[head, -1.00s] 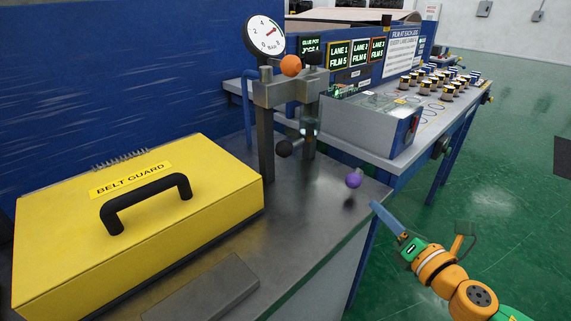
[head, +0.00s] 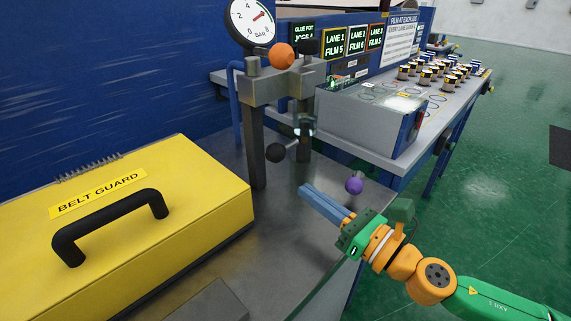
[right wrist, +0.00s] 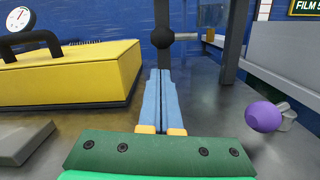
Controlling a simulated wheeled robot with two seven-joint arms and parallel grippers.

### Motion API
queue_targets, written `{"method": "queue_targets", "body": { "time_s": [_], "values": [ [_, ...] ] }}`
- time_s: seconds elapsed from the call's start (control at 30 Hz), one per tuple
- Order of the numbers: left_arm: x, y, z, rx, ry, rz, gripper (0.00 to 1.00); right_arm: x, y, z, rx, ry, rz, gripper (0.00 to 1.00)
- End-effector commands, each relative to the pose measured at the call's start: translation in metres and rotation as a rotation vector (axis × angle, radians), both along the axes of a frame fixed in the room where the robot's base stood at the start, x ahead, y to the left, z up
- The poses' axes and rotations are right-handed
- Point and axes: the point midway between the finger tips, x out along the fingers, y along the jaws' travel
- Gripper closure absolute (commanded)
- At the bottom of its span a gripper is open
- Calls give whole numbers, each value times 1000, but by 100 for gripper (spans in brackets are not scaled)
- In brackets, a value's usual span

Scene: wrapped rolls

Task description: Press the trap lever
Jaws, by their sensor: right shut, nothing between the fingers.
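I cannot tell from a label which part is the trap lever. In the right wrist view the black ball (right wrist: 162,38) is straight ahead beyond the fingertips (right wrist: 160,72). The purple ball (right wrist: 264,116) is to their right. My left gripper is out of view.
A yellow belt guard (head: 110,270) with a black handle stands at the left. A pressure gauge (head: 250,22) sits above the stand. The steel tabletop (head: 280,230) before the stand is mostly bare.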

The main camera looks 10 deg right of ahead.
Motion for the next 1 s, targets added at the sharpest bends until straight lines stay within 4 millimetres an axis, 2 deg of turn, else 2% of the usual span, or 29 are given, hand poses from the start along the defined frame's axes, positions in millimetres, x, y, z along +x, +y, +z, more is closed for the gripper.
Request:
{"method": "queue_targets", "body": {
  "time_s": [0.03, 0.1, 0.3, 0.4, 0.83, 1.0],
  "values": [
    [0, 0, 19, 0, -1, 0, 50, 11, 4, 14, 9, -3, -8, 100],
    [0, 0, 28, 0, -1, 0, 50, 22, 14, 13, 5, -2, 0, 100],
    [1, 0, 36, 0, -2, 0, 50, 50, 31, 8, 4, 1, -4, 100],
    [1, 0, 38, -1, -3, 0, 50, 57, 36, 8, 1, 1, -3, 100],
    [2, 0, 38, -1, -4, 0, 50, 60, 38, 6, 1, 4, -2, 100],
    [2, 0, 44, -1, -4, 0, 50, 59, 39, 10, 27, 20, -3, 100]
  ]
}}
